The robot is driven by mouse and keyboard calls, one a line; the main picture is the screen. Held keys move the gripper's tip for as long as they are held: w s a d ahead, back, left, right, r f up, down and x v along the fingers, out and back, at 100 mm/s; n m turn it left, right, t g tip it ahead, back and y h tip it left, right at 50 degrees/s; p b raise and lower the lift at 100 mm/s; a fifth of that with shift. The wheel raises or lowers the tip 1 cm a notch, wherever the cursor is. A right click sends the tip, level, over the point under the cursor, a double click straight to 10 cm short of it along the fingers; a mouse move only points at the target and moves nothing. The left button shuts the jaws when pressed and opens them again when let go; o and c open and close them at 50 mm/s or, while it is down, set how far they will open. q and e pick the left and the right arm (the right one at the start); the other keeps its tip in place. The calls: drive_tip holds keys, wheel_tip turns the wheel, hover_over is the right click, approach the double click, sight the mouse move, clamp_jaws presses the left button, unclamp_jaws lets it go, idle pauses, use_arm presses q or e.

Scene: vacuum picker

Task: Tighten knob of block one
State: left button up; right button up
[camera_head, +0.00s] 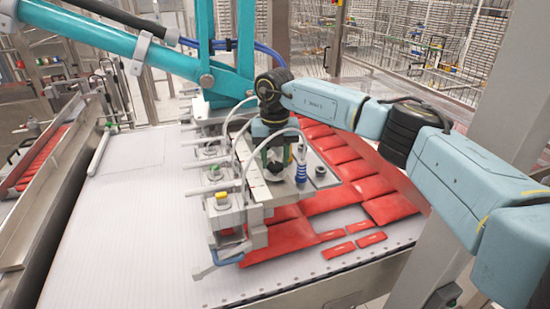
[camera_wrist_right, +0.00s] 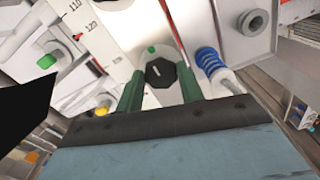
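My right gripper (camera_head: 279,158) points down over the metal plate (camera_head: 325,180) of the vacuum picker in the head view. In the right wrist view, its two green fingers (camera_wrist_right: 158,68) stand apart on either side of a black, many-sided knob (camera_wrist_right: 160,73). A small gap seems to show between the knob and each finger; I cannot tell whether they touch. A green mark (camera_wrist_right: 152,49) lies beside the knob. No label shows which block is block one. My left gripper is not in view.
A blue spring suction cup (camera_head: 301,171) stands beside the gripper and also shows in the wrist view (camera_wrist_right: 212,65). Clamps with yellow (camera_head: 221,196) and green knobs line the picker's left side. Red packs (camera_head: 392,208) lie below. The white belt (camera_head: 130,240) is clear at left.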

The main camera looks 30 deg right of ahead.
sight(275, 164)
drive_tip(key=o, duration=0.4)
wheel_tip(275, 164, up, 14)
drive_tip(key=shift+f+b, duration=0.25)
drive_tip(key=shift+b, duration=0.85)
drive_tip(key=shift+f, duration=0.1)
